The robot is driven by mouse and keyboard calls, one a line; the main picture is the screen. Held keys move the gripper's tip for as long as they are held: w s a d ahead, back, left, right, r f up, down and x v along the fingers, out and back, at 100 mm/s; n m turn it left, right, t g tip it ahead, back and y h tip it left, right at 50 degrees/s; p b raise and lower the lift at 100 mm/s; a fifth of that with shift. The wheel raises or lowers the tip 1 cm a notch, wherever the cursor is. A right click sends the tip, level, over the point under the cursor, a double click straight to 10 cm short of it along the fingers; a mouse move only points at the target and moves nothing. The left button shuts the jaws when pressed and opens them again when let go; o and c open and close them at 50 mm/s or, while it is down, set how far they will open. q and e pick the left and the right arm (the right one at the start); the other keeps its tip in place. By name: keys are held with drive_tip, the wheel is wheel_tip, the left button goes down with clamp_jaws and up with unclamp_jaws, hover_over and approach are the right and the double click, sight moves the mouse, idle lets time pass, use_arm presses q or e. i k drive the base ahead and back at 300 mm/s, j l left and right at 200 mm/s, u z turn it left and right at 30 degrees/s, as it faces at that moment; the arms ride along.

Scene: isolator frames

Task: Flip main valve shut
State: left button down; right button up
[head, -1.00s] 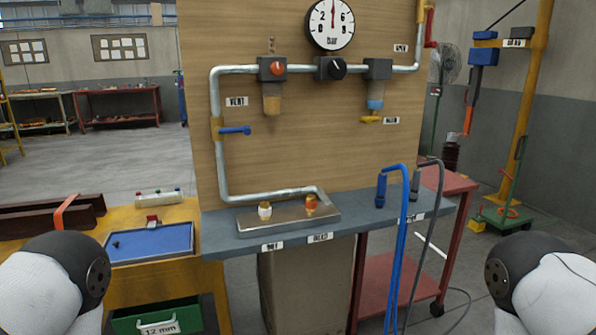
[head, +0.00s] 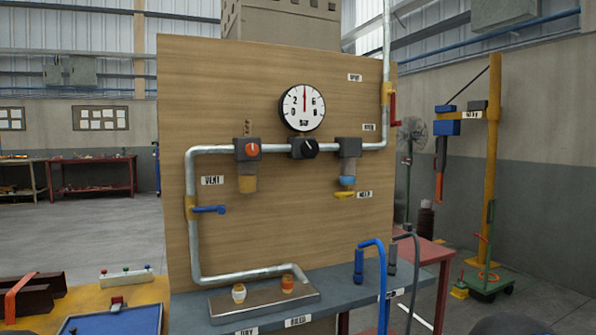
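A red lever handle (head: 393,107) sits beside the vertical pipe (head: 386,60) at the right edge of the wooden panel (head: 290,220). It hangs roughly along the pipe, below a yellow valve body (head: 388,93). I cannot read the labels near it, so I cannot confirm that it is the main valve. A blue lever (head: 210,209) points right from the left pipe, beneath a VENT label (head: 212,180). A small yellow lever (head: 345,195) is under the right-hand filter bowl.
A gauge (head: 302,107) has its needle pointing up. Below the panel, a grey shelf (head: 340,290) carries a metal tray (head: 265,303) and blue and grey hoses. A red cart (head: 428,250) is at the right. A yellow hoist post (head: 493,150) stands farther right.

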sight(392, 93)
drive_tip(key=i+l+u, duration=0.1)
drive_tip(key=l, duration=0.4)
drive_tip(key=i+l, duration=0.2)
drive_tip(key=l, duration=0.35)
drive_tip(key=i+l+u, duration=0.15)
drive_tip(key=l, duration=0.35)
drive_tip(key=i+l+u, duration=0.1)
drive_tip(key=l, duration=0.45)
